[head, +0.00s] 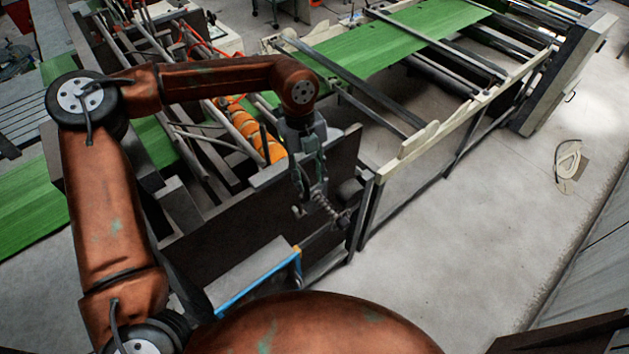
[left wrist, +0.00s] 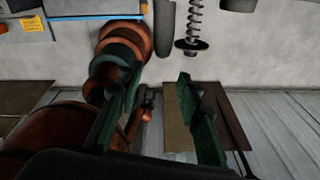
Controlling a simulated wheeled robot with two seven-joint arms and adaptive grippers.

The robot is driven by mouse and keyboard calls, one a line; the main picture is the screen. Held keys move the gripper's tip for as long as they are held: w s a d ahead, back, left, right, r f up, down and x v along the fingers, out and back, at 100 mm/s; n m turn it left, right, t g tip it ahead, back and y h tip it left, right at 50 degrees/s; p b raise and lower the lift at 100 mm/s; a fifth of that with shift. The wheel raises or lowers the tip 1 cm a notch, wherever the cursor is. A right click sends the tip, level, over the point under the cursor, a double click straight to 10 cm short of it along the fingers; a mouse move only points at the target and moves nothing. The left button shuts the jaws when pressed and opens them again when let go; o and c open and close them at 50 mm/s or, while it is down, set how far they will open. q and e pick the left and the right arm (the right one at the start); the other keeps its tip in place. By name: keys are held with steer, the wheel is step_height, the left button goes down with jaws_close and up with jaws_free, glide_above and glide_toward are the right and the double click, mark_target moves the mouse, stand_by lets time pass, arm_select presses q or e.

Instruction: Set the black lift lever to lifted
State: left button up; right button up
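My left gripper (head: 309,200) points down in front of the machine's dark side panel, beside a coiled spring (head: 327,205). In the left wrist view its two green fingers (left wrist: 160,82) stand apart with nothing between them. That view shows the spring (left wrist: 194,22) with a black disc at its end, and next to it a dark rounded bar (left wrist: 165,32), which may be the black lift lever. Both lie beyond the fingertips, with no contact visible. I cannot tell the lever's position for sure; in the head view the gripper partly covers this spot. My right gripper is in neither view.
A blue-edged grey box (head: 255,270) stands left of the gripper. Orange rollers (head: 258,135) and a green sheet (head: 400,45) on rails lie behind.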

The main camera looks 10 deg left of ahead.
mark_target(306, 190)
arm_select(q)
steer(key=shift+w+a+f+t+y, duration=0.3)
steer(key=shift+w+a+y, duration=0.25)
steer(key=shift+w+y, duration=0.15)
steer(key=shift+a+f+n+p, duration=0.15)
steer(key=shift+f+n+p, duration=0.15)
steer(key=shift+f, duration=0.05)
step_height(306, 190, down, 6)
steer(key=shift+r+p, duration=0.1)
steer(key=shift+p, duration=1)
steer(key=shift+f, duration=0.65)
steer(key=shift+c, duration=0.6)
jaws_close()
steer(key=shift+w, duration=0.1)
